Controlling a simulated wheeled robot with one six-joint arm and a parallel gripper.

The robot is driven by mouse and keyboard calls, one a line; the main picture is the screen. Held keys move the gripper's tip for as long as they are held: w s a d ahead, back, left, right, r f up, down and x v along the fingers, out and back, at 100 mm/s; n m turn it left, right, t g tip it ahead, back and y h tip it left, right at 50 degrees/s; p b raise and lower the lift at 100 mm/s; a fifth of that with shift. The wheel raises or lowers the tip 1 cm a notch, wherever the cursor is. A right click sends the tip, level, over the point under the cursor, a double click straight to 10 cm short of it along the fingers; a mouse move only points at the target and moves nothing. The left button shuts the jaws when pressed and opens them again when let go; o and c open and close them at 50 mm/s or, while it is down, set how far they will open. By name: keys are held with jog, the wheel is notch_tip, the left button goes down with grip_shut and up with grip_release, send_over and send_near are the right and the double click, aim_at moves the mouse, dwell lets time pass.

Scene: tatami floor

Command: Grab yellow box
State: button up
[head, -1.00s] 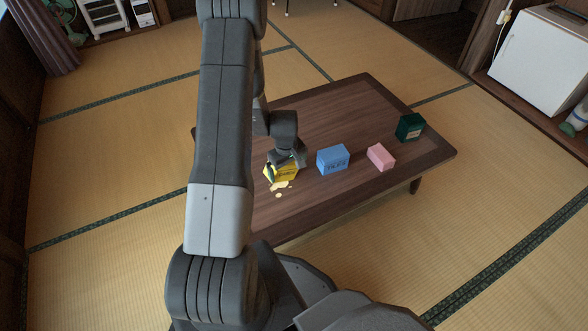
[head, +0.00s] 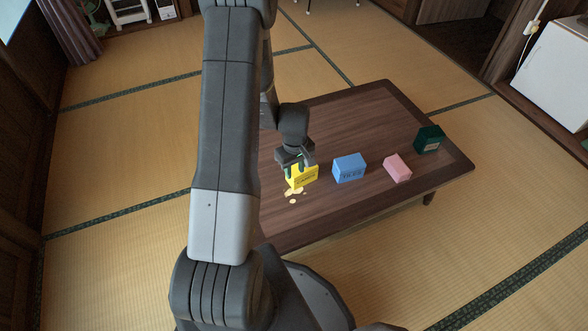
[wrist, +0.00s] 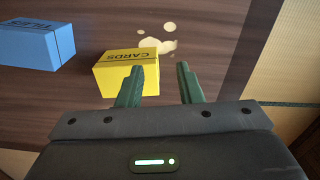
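The yellow box (head: 306,178), marked CARDS, sits on the dark wooden table (head: 350,115), near its left part in the head view. My gripper (head: 300,163) is right above and beside it there, partly covering it. In the wrist view the yellow box (wrist: 122,78) lies left of centre. My open gripper (wrist: 159,67) has its left finger in front of the box's right part. Its right finger is apart from the box, over bare table. The gap between the fingers looks empty apart from the box's right edge. Contact cannot be told.
A blue box (head: 349,168) marked TILES stands right of the yellow box, followed by a pink box (head: 397,167) and a dark green box (head: 429,139). Pale spots (head: 294,193) mark the table beside the yellow box. Bare tabletop lies behind the boxes.

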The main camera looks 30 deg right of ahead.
jog(key=o, duration=0.9)
jog(key=shift+o, duration=0.2)
